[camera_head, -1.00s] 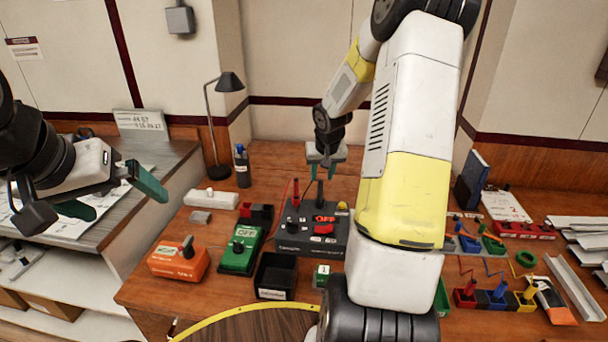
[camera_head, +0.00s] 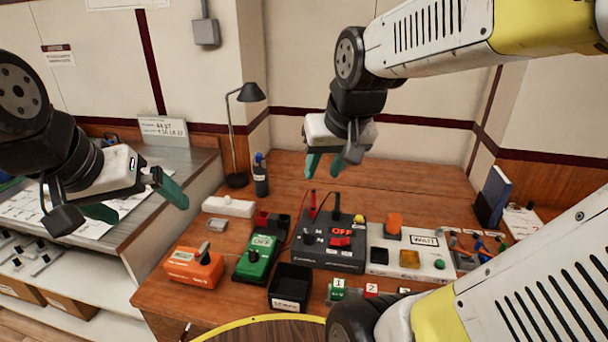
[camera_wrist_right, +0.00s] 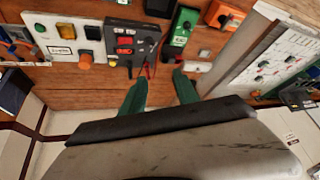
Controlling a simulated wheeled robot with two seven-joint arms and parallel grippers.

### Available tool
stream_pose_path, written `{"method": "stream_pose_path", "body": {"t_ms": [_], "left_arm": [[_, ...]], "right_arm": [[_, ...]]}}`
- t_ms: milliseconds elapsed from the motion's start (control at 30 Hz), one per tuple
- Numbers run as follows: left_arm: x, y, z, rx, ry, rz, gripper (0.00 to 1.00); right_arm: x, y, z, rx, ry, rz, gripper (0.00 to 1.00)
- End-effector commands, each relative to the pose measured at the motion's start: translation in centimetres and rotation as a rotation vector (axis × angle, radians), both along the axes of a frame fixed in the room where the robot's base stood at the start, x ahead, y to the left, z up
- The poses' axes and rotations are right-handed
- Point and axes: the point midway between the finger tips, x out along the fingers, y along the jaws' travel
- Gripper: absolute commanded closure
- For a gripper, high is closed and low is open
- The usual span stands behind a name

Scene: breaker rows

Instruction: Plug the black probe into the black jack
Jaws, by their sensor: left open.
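A black probe (camera_head: 336,207) stands upright at the back of a dark grey box (camera_head: 335,256) with an OFF label and red switch. The black jack cannot be told apart there, so I cannot tell how deep the probe sits. A red probe (camera_head: 313,203) stands to its left. My right gripper (camera_head: 325,166) is open and empty, raised above and behind the box. In the right wrist view its green fingers (camera_wrist_right: 160,92) are apart, with the dark box (camera_wrist_right: 125,43) beyond. My left gripper (camera_head: 140,200) is open and empty at the left, away from the box.
A green meter (camera_head: 256,258) and orange device (camera_head: 193,267) sit left of the box. A black bin (camera_head: 290,287) is in front. A white panel (camera_head: 408,258) stands to the right. A lamp (camera_head: 236,180) and bottle (camera_head: 260,178) stand behind. The back right table is clear.

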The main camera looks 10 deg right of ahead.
Motion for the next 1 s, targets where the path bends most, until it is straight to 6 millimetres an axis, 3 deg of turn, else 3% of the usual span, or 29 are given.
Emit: {"method": "stream_pose_path", "body": {"t_ms": [100, 267, 1000], "left_arm": [[0.0, 0.0, 0.0, 0.0, 0.0, 0.0, 0.0], [0.0, 0.0, 0.0, 0.0, 0.0, 0.0, 0.0], [0.0, 0.0, 0.0, 0.0, 0.0, 0.0, 0.0]], "right_arm": [[-3.6, 1.8, 0.6, 0.05, -0.028, 0.051, 0.63], [-5.8, 2.8, 0.6, 0.087, -0.041, 0.086, 0.63], [-5.9, 2.8, 0.6, 0.09, -0.042, 0.09, 0.63]]}}
